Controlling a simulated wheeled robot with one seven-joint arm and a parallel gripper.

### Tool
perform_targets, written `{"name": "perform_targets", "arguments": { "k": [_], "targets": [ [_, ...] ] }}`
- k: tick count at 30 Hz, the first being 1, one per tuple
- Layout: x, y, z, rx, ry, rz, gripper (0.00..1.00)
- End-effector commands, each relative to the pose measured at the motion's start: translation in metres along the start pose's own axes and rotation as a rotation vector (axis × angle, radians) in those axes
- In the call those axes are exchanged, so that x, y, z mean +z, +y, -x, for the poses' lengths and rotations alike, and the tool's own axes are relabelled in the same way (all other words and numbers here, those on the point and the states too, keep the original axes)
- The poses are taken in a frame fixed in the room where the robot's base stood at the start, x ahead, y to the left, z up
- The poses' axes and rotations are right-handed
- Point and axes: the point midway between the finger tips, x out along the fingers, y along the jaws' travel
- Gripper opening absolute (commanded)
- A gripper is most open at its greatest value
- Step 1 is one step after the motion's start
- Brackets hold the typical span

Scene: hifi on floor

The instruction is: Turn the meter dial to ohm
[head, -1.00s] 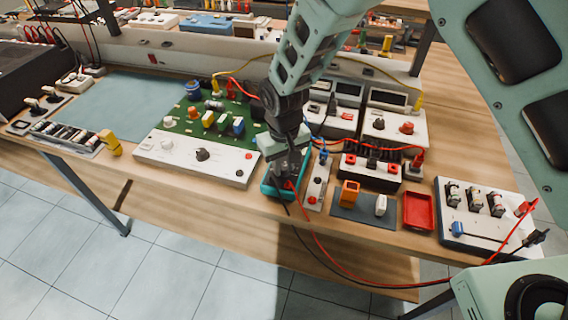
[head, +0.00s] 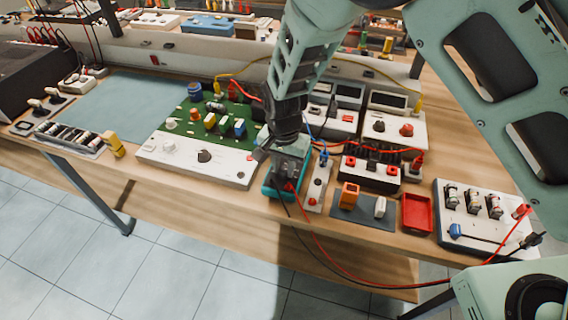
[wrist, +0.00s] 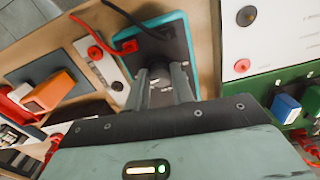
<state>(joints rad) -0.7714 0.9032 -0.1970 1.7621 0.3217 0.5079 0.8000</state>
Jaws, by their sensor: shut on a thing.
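The meter (head: 268,189) has a teal case and stands near the front edge of the bench, mostly hidden behind my gripper in the head view. In the wrist view the meter (wrist: 178,33) shows its dark face and teal rim. My gripper (wrist: 160,82) is over this face, its two fingers close together around the dial, which they mostly hide. Small pale marks show on the face near the fingertips, but I cannot read them or tell where the dial points. A red plug (wrist: 128,46) and a black lead enter the meter's end.
The green circuit board panel (head: 205,125) stands left of the meter. A narrow white switch strip (head: 318,186) is close on its right, then an orange block (head: 348,195) and a red tray (head: 417,212). Red and black leads hang over the front edge.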

Motion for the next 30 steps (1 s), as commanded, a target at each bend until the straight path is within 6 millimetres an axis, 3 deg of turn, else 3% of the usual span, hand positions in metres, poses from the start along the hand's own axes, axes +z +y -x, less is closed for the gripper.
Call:
{"name": "perform_targets", "arguments": {
  "k": [9, 24, 25, 27, 30],
  "targets": [
    [-0.0007, -0.0005, 0.0010, -0.001, 0.001, -0.109, 0.01],
    [-0.0006, -0.0003, 0.0007, -0.001, 0.000, -0.127, 0.01],
    [-0.0005, -0.0004, 0.0007, -0.001, 0.000, -0.127, 0.27],
    [-0.0005, -0.0003, 0.0006, -0.001, 0.000, -0.127, 0.46],
    [-0.0005, -0.0002, 0.0005, 0.000, 0.000, -0.126, 0.46]
  ]
}}
